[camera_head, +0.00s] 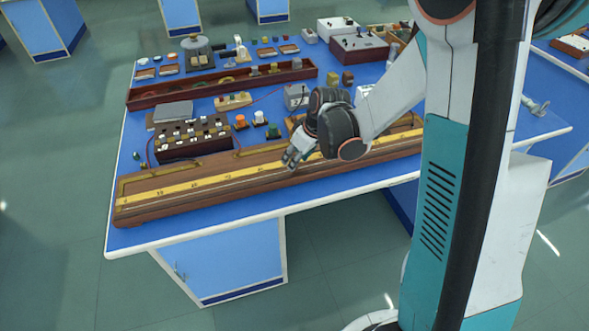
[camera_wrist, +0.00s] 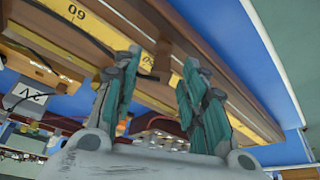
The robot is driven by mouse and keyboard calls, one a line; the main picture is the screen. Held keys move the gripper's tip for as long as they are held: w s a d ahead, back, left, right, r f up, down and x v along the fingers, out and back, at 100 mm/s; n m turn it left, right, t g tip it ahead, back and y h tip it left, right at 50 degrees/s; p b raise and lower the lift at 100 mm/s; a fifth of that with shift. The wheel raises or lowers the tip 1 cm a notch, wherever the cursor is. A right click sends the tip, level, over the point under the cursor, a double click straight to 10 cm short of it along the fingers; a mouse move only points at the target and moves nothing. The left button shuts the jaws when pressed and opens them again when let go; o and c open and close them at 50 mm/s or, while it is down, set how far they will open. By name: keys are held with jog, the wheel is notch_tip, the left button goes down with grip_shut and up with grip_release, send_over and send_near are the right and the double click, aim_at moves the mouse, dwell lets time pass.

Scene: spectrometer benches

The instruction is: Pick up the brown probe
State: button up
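My gripper (camera_head: 293,158) is low over the long wooden ruler board (camera_head: 148,210) at the table's front, fingers pointing down and left. In the wrist view its two fingers (camera_wrist: 162,60) are apart, so it is open. A narrow brown shape (camera_wrist: 164,52) shows in the gap between the fingertips, against the board. It may be the brown probe, but I cannot tell it clearly from the wood. A dark cable (camera_wrist: 92,49) runs over the board toward it. In the head view my gripper and wrist hide this part of the board.
The blue table (camera_head: 125,237) holds a dark wooden box with knobs (camera_head: 190,150), a grey box (camera_head: 173,112), a long rack (camera_head: 215,87) and a small meter (camera_head: 296,96) behind the board. Several small parts stand between. The table's front edge strip is clear.

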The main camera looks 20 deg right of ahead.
jog(key=shift+x, duration=1.15)
grip_shut()
jog(key=shift+r, duration=0.15)
